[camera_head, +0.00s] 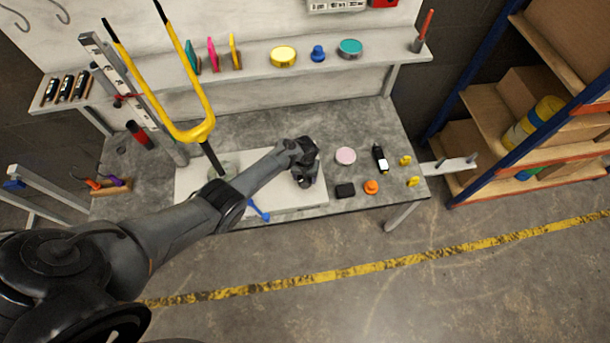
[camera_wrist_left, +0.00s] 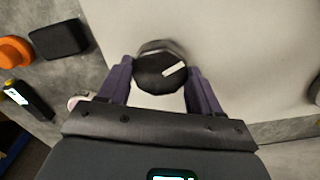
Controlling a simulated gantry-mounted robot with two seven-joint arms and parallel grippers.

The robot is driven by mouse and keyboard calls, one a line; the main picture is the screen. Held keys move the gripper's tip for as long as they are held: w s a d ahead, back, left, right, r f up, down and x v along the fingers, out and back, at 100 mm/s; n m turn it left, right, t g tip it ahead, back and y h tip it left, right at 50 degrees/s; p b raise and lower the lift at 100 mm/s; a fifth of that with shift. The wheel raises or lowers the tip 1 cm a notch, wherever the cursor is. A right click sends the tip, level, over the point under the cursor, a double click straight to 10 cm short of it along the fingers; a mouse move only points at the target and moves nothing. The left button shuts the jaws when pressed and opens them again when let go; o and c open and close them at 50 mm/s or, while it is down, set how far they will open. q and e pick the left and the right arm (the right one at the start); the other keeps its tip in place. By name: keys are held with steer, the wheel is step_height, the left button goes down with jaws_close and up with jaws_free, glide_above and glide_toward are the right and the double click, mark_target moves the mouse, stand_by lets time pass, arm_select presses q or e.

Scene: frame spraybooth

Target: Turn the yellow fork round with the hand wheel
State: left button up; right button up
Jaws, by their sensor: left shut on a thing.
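The yellow fork (camera_head: 193,132) stands tilted in the head view, its two prongs reaching up with dark tips. Its black stem (camera_head: 211,158) goes down to the white base plate (camera_head: 190,190) on the bench, where my arm covers part of the foot. The hand wheel (camera_wrist_left: 160,70) is a black knob with a white mark, seen from above in the left wrist view. My left gripper (camera_head: 304,176) is over the right part of the plate. Its two purple fingers are shut on the hand wheel from both sides. My right gripper is not in view.
Right of the plate lie a black block (camera_head: 345,190), an orange knob (camera_head: 371,187), a pink disc (camera_head: 346,155) and a black device (camera_head: 380,158). A blue item (camera_head: 259,211) lies at the plate's front edge. A shelf (camera_head: 265,70) with coloured items runs behind.

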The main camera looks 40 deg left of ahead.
arm_select(q)
steer(key=shift+m, duration=2.3)
steer(key=o, duration=1.1)
steer(key=shift+c, duration=0.2)
step_height(320, 180, up, 11)
steer(key=p, duration=0.6)
steer(key=shift+f, duration=0.15)
steer(key=shift+s, duration=0.15)
